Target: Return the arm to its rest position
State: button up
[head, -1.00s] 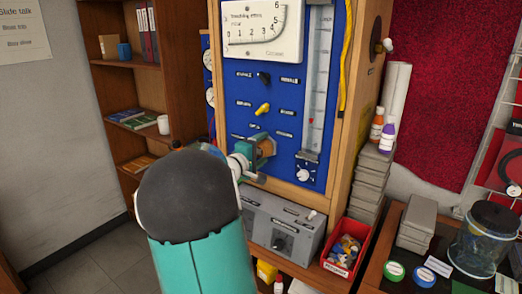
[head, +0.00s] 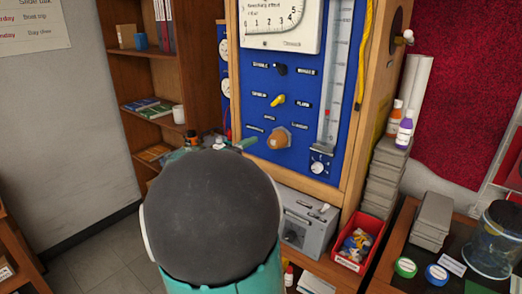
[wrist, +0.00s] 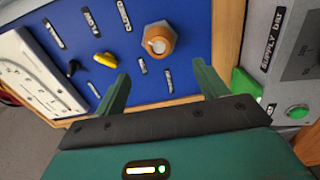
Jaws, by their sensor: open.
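My gripper (wrist: 163,90) is open and empty in the wrist view, its two green fingers spread apart. They point at the blue regulator panel (wrist: 190,60), with a gap between them and the panel. The copper-coloured hex knob (wrist: 158,39) lies beyond the fingers, not touched. In the head view my arm's dark rounded joint covers the lower middle and hides most of the gripper; one green finger shows left of the knob (head: 279,138). The yellow lever (head: 278,101) and black lever (head: 281,70) sit above the knob on the panel.
A grey supply box (head: 306,222) and a red bin (head: 355,243) stand below the panel. Stacked grey boxes (head: 383,180) with bottles stand right. A wooden bookshelf (head: 160,75) stands left. Open floor (head: 105,250) shows at lower left.

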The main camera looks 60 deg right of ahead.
jog(key=shift+w+a, duration=0.1)
jog(key=shift+a, duration=0.5)
jog(key=s+a+f+t+y, duration=0.1)
jog(key=a+y, duration=0.5)
jog(key=a, duration=0.9)
jog(key=s+a+f+n+t+y, duration=0.1)
jog(key=a+f+t+y, duration=0.2)
jog(key=a, duration=1.2)
jog(key=s+a+f+n+t+y, duration=0.1)
jog(key=a+t+y, duration=0.3)
jog(key=a+y, duration=0.4)
jog(key=a+f, duration=0.1)
jog(key=a, duration=0.5)
jog(key=shift+a+f+y, duration=0.15)
jog(key=shift+a+y, duration=0.25)
